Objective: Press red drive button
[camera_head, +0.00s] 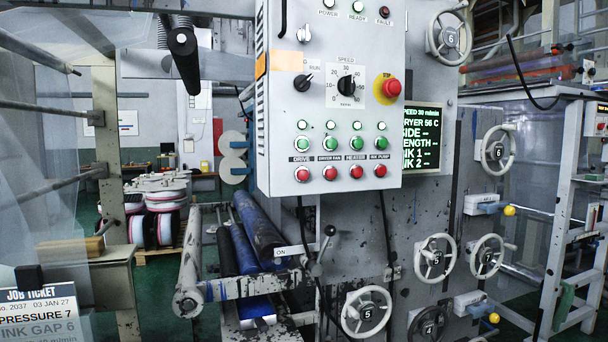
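The red drive button (303,175) is at the lower left of a light grey control panel (275,110), in the middle of the view. It sits under a label (303,160) reading DRIVE. Similar red buttons stand in the same row to the right, for the dryer fan (330,174), the heater (355,172) and a pump (381,170). Neither of my grippers is in view.
A red stop button (391,88) on yellow sits right of the speed knob (346,85). A lit screen (421,138) stands right of the panel. Below are a black-knobbed lever (322,245), rollers (256,228) and a handwheel (366,311). A job ticket (40,315) hangs lower left.

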